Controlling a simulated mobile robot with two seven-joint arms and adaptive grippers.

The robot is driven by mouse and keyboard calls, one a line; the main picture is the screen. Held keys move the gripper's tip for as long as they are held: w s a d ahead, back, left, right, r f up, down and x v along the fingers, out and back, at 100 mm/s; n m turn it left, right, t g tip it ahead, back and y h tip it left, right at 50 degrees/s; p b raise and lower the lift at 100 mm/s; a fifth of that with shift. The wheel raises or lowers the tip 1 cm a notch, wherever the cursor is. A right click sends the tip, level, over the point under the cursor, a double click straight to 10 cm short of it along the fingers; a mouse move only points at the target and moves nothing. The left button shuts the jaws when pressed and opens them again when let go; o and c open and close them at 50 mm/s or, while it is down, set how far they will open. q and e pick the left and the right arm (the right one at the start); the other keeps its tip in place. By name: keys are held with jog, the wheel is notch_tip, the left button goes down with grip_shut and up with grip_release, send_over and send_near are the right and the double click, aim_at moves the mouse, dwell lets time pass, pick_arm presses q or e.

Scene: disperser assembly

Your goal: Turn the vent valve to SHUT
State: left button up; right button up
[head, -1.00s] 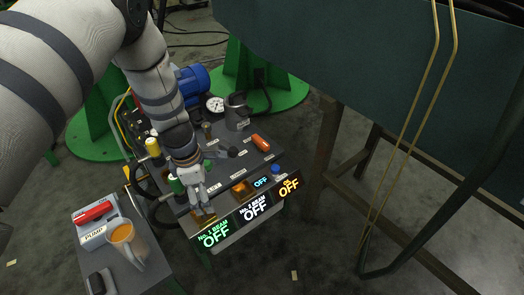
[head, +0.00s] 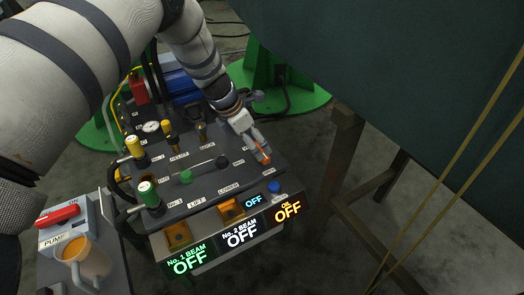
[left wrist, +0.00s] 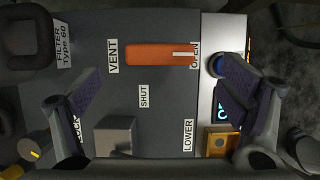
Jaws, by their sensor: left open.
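The vent valve's orange handle (left wrist: 158,55) lies lengthwise between the VENT label (left wrist: 113,55) and the OPEN label (left wrist: 194,55). Its white-striped end is at OPEN. The SHUT label (left wrist: 143,96) is on the panel below the handle in the left wrist view. My left gripper (left wrist: 158,70) is open, one finger on each side of the handle's ends, with clear gaps. In the head view my left gripper (head: 252,138) is over the handle (head: 263,156), covering part of it. My right gripper is not in view.
The console (head: 190,205) also carries a green-knobbed lever (head: 185,177), a yellow handle (head: 135,147), a green handle (head: 148,194) and a blue button (head: 274,187). Lit OFF displays line its front. A mug (head: 88,262) and PUMP box (head: 66,228) stand at lower left.

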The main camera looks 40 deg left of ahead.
pick_arm(q)
jog(key=b+x, duration=0.1)
jog(key=x, duration=0.4)
jog(key=shift+f+b, duration=0.15)
jog(key=shift+b, duration=0.15)
jog(key=shift+c, duration=0.2)
jog(key=c, duration=1.1)
